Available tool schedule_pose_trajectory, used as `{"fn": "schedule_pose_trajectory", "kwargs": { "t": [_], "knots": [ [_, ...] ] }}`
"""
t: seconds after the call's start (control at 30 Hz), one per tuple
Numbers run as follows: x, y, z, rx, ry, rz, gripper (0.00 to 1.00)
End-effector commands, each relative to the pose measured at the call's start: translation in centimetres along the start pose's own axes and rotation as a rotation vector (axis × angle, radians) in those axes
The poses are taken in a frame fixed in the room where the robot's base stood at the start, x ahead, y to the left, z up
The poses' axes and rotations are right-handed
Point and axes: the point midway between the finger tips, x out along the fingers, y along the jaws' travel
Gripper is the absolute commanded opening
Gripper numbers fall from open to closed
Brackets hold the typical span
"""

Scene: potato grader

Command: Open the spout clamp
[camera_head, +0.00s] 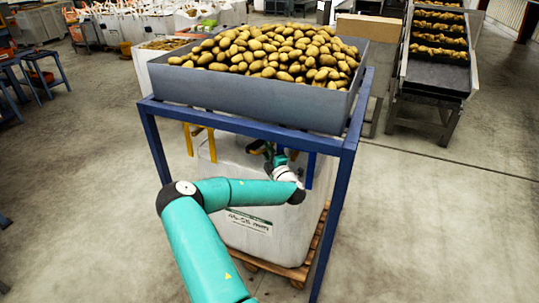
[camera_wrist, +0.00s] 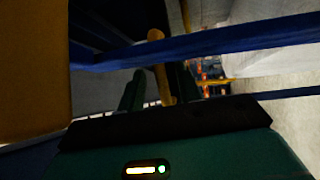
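The spout clamp itself is hard to make out under the hopper. In the wrist view a yellow rounded bar (camera_wrist: 157,58), possibly its handle, stands between the two dark green fingers of my gripper (camera_wrist: 159,70). The fingers are apart, with a visible gap on the left side of the bar; I cannot tell whether either finger touches it. In the head view my gripper (camera_head: 266,150) is under the hopper's front edge, above the white bulk bag, small and partly hidden by my wrist.
A grey hopper (camera_head: 240,95) heaped with potatoes sits on a blue frame (camera_head: 343,185). A white bulk bag (camera_head: 240,185) stands below on a wooden pallet (camera_head: 290,270). Yellow straps (camera_head: 211,145) hang at the left. Blue beams (camera_wrist: 220,40) cross close to the gripper. Floor at right is clear.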

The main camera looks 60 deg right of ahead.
Motion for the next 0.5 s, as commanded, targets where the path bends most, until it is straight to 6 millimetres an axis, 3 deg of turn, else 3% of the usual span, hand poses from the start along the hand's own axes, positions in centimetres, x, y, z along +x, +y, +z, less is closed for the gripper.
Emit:
{"fn": "schedule_pose_trajectory", "kwargs": {
  "t": [0.17, 0.5],
  "knots": [
    [-1.3, 0.0, 0.1, 0.0, -0.002, -0.001, 0.34],
    [-8.4, 0.0, 0.0, 0.001, -0.004, -0.001, 0.34]
  ]
}}
